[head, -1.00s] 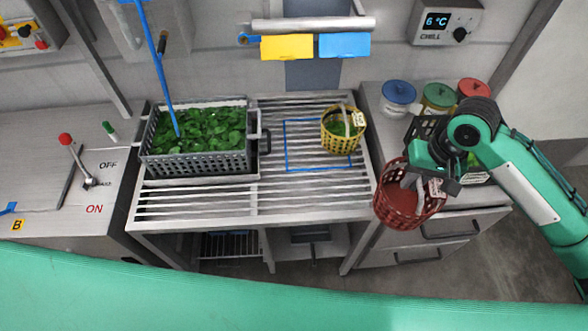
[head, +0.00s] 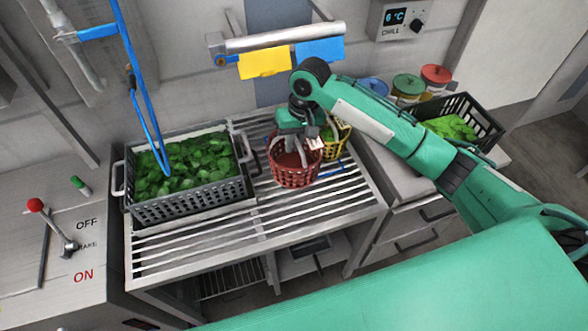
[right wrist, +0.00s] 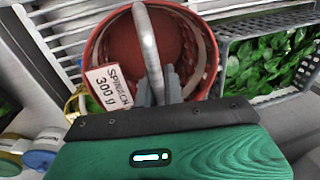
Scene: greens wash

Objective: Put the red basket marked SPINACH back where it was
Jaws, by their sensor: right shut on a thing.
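The red basket (head: 294,169) is over the slatted rack (head: 262,225), between the large grey crate of leaves and the yellow basket (head: 338,136). I cannot tell whether its base touches the slats. My right gripper (head: 300,140) is shut on its handle from above. In the right wrist view the red basket (right wrist: 205,60) looks empty, and its white tag (right wrist: 109,86) reads SPINACH 300 g. The fingers (right wrist: 160,88) close on the grey handle. A blue outline on the rack is mostly hidden behind the baskets and my arm. My left gripper is not in view.
The grey crate of leaves (head: 190,205) stands left on the rack; it also shows in the right wrist view (right wrist: 228,75). A black crate with greens (head: 468,107) and lidded jars (head: 408,84) stand on the right counter. A blue hose (head: 140,90) hangs above the left crate.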

